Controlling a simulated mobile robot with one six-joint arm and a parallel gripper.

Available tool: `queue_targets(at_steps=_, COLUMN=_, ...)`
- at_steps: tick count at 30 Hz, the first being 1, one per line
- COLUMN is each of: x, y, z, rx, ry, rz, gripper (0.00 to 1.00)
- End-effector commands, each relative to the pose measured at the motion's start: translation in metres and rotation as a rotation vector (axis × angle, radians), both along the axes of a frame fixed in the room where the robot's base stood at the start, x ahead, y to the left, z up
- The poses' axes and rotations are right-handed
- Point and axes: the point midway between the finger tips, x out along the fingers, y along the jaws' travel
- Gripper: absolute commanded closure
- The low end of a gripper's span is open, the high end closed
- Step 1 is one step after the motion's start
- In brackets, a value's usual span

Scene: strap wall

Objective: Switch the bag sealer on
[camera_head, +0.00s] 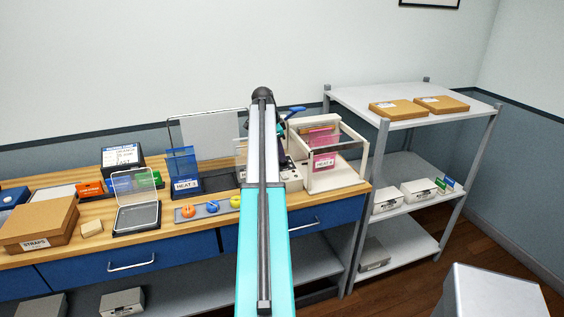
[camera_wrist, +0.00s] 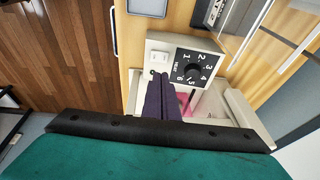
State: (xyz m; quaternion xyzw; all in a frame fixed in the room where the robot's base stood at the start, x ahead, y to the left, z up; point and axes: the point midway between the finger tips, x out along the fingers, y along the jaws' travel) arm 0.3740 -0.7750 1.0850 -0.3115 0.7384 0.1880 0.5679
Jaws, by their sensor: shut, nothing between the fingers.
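The bag sealer shows in the wrist view as a pale control panel (camera_wrist: 178,47) with a white rocker switch (camera_wrist: 158,58) and a black heat dial (camera_wrist: 190,70) numbered around its rim. I cannot tell the rocker's position or the dial's setting. My gripper (camera_wrist: 160,77), with dark purple fingers, is shut and empty. Its tips appear just below the rocker in the picture, left of the dial; whether they touch the panel is unclear. In the head view my arm hides most of the sealer (camera_head: 292,177) and my gripper.
A white open-sided frame (camera_head: 347,178) with a pink "HEAT 4" card (camera_head: 324,161) stands right of the sealer. A grey shelf unit (camera_head: 403,122) stands right of the bench.

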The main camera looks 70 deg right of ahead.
Motion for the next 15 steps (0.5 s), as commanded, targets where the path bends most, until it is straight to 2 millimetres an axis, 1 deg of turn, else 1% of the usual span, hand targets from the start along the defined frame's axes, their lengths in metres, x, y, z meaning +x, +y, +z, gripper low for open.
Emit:
queue_targets(at_steps=9, x=0.010, y=0.009, z=0.039, rx=-0.001, ry=-0.001, rz=0.002, gripper=1.00)
queue_targets(at_steps=15, x=0.013, y=0.012, z=0.055, rx=-0.001, ry=0.000, rz=0.001, gripper=1.00)
